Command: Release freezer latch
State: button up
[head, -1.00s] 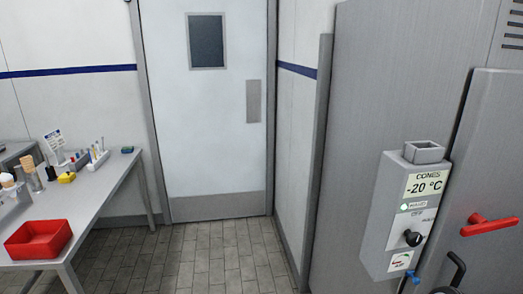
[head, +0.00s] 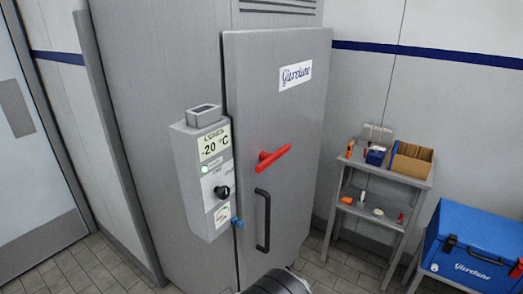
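The freezer (head: 290,115) is a tall grey cabinet in the middle of the head view, its door closed. Its latch is a red handle (head: 273,156) on the door, tilted slightly up to the right. A black vertical pull handle (head: 264,222) sits below it. A control box (head: 205,178) reading "CONES -20 °C" is fixed left of the door, with a black knob (head: 222,191) and a small blue part (head: 237,222) at its lower right. My gripper is not in view; only a dark rounded part, likely of my arm, shows at the bottom edge.
A small grey shelf stand (head: 381,190) with a cardboard box (head: 411,160) and small items stands right of the freezer. A blue cooler box (head: 477,248) is at the lower right. A white door (head: 35,170) is at the left. Tiled floor shows between them.

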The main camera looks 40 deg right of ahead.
aim_at(267, 159)
jog(key=z, duration=1.4)
